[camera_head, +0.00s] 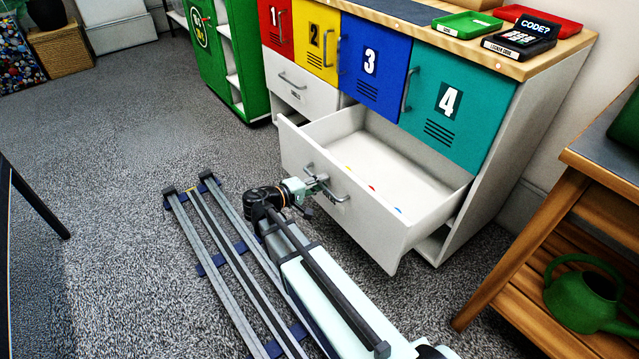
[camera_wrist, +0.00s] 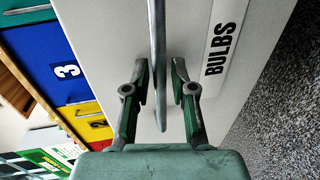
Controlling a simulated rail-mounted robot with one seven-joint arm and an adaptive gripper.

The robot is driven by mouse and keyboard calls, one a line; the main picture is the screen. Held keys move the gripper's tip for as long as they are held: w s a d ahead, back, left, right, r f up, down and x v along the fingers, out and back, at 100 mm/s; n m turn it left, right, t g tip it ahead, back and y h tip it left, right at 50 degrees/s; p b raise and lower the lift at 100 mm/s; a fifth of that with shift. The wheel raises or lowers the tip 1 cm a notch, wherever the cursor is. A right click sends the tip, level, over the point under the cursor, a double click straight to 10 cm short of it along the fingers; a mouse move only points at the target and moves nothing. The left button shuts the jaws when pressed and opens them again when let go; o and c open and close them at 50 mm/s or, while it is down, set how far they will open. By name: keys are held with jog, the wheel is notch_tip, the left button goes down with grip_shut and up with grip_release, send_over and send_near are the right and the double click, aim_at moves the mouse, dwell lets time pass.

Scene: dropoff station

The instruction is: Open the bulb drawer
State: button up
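The bulb drawer (camera_head: 372,224) is a white drawer under the blue and teal doors. It is pulled well out of the cabinet in the head view. Its front, with a "BULBS" label (camera_wrist: 221,45), fills much of the wrist view. The drawer's bar handle (camera_wrist: 158,50) runs between the fingers of my gripper (camera_wrist: 160,75). The fingers are apart, with a gap on each side of the bar, and seem not to clamp it. In the head view my gripper (camera_head: 313,187) is at the handle. Small coloured spots show on the drawer's floor.
A closed white drawer (camera_head: 300,88) is to the left. Numbered doors are above, with trays (camera_head: 467,24) on the cabinet top. A wooden table (camera_head: 590,165) with a green watering can (camera_head: 585,298) stands at right. Carpet at left is clear.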

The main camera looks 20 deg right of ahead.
dwell(0.3)
jog(key=v, duration=1.2)
jog(key=shift+f, duration=0.1)
